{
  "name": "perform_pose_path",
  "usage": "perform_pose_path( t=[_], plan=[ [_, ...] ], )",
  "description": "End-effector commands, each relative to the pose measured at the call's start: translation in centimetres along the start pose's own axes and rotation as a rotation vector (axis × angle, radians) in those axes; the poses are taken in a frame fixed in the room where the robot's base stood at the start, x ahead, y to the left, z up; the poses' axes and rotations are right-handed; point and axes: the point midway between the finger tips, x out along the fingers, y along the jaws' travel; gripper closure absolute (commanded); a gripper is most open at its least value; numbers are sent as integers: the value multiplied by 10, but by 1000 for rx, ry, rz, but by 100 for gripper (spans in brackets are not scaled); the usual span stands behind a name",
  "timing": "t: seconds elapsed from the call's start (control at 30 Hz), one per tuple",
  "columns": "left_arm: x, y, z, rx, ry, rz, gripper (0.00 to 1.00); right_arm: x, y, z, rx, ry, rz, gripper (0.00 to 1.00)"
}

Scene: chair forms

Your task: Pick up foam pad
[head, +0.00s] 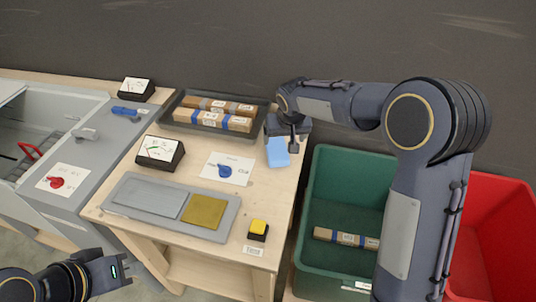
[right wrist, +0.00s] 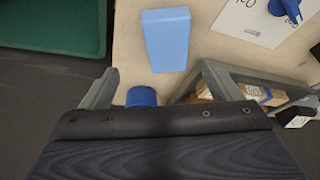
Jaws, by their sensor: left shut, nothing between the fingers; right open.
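The foam pad is a light blue block (head: 278,152) lying on the wooden table near its right edge. It also shows in the right wrist view (right wrist: 166,40), beyond my fingertips and roughly centred between them. My right gripper (head: 291,143) hangs beside and partly behind the pad, open. In the right wrist view its two fingers (right wrist: 160,80) are spread and not touching the pad. My left gripper (head: 125,269) is shut and empty at the lower left, in front of the table.
A green bin (head: 322,175) and red bin (head: 512,185) stand right. A blue round object (right wrist: 141,97) shows near my right fingers.

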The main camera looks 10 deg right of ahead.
Motion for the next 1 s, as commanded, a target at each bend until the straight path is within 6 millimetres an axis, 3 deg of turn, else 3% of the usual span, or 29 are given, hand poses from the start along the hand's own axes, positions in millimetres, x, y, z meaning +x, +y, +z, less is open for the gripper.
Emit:
perform_pose_path(
  t=[0.67, 1.0],
  plan=[
    [-15, 7, -8, 0, 0, 0, 100, 81, -10, -6, -11, 1, 12, 15],
    [-15, 7, -8, 0, 0, 0, 100, 88, -10, -6, -11, 4, 11, 18]
  ],
)
